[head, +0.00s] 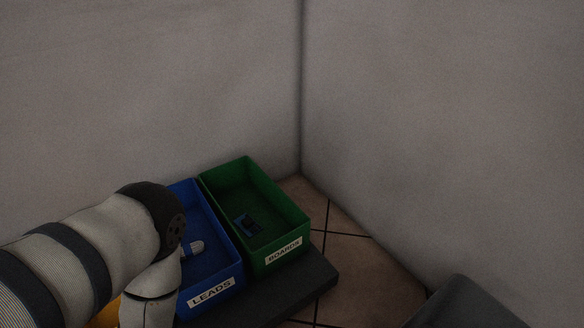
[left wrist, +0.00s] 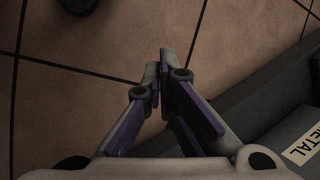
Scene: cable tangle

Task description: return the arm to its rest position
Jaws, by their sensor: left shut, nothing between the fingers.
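My left arm (head: 90,255) comes in from the left in the head view and bends downward in front of the blue bin. Its gripper is hidden there, below the picture's edge. In the left wrist view my left gripper (left wrist: 164,88) is shut and empty, with its purple-sided fingers together over the tiled floor (left wrist: 95,45). It is apart from the dark ledge at the right. My right gripper is in neither view.
A blue bin (head: 225,267) labelled LEADS and a green bin (head: 289,232) labelled BOARDS stand on a dark platform (head: 318,279) near the wall corner. A small dark-blue board (head: 248,223) lies in the green bin. A METAL label (left wrist: 306,146) shows at right in the wrist view.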

